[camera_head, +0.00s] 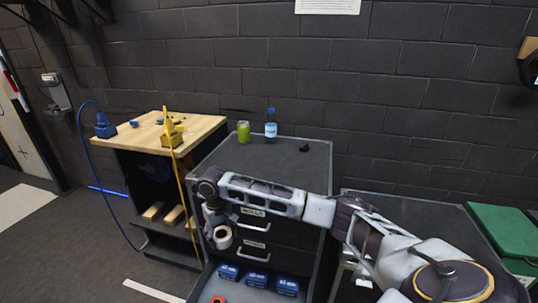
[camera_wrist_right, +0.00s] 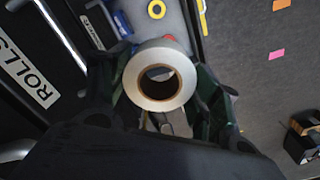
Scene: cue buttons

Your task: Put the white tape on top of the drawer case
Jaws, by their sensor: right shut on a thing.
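The white tape (camera_head: 222,245) is a roll with a brown core, held by my right gripper (camera_head: 217,222) in front of the drawer fronts of the drawer case (camera_head: 235,160), below its top. In the right wrist view the tape (camera_wrist_right: 174,53) sits between the two dark fingers of the right gripper (camera_wrist_right: 160,98), which is shut on it. The drawer case is dark grey, with labelled drawers and an open lowest drawer (camera_head: 215,287). My right arm crosses in front of the case and hides part of it. My left gripper is not in view.
On the case top stand a green can (camera_head: 243,131), a blue-capped bottle (camera_head: 271,129) and a small black object (camera_head: 304,148); the rest is clear. The open drawer holds blue boxes (camera_head: 258,280) and a red ring (camera_head: 217,299). A wooden-topped bench (camera_head: 150,135) stands left.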

